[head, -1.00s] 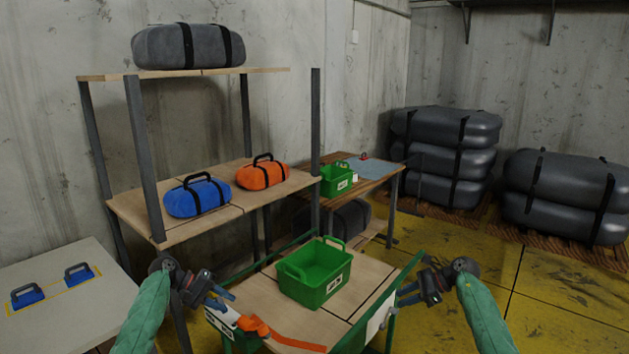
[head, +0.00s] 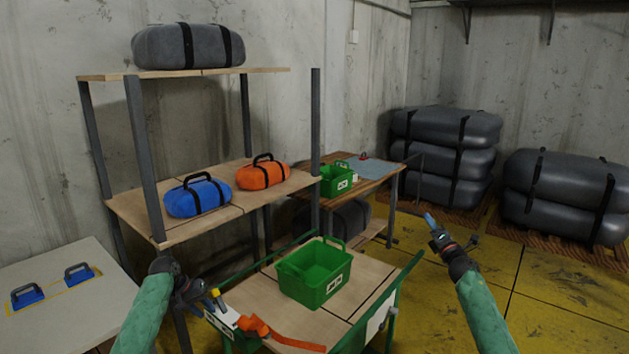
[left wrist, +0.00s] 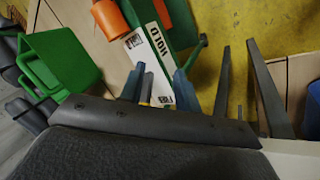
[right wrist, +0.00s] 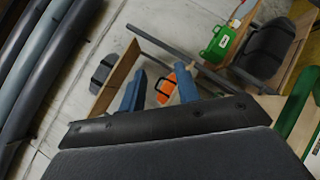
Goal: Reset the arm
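My left gripper (head: 217,300) is low over the near left corner of the green-framed cart (head: 352,318), beside a white-labelled holder and an orange strap (head: 282,340). Its two blue fingers stand apart in the left wrist view (left wrist: 160,88). A thin grey and yellow piece (left wrist: 147,88) shows between them, nearer one finger; I cannot tell whether it touches. My right gripper (head: 430,221) is raised right of the cart, pointing up and away. In the right wrist view (right wrist: 160,90) its blue fingers are apart with nothing between them; the orange bag (right wrist: 166,86) shows beyond.
A green bin (head: 318,278) stands on the cart. A shelf (head: 128,208) behind holds a blue bag (head: 197,196) and an orange bag (head: 262,175). A white table (head: 60,315) is at left. Grey boat bundles (head: 445,160) are stacked at right. Yellow floor (head: 560,305) is free at right.

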